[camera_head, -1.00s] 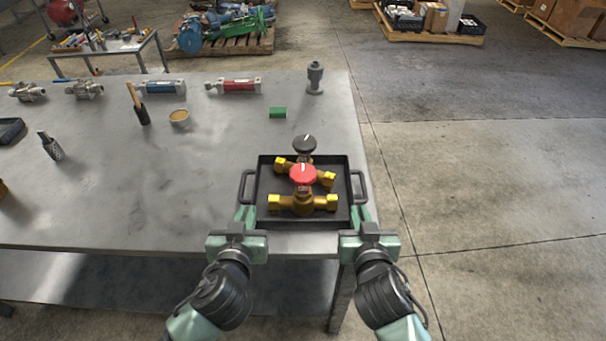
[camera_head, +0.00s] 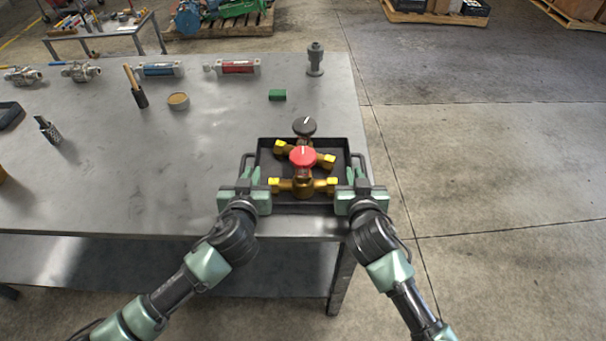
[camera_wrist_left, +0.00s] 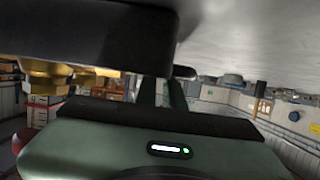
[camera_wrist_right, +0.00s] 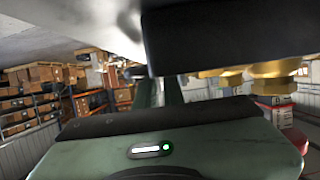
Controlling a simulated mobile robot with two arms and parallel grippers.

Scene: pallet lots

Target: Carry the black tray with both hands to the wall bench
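The black tray (camera_head: 268,154) lies on the near right corner of the metal bench, with a loop handle on its left and right sides. My right gripper (camera_head: 357,176) is at the right handle in the same way. Finger contact with the handles is hidden.
Open concrete floor (camera_head: 490,170) lies to the right. Loaded pallets stand at the back.

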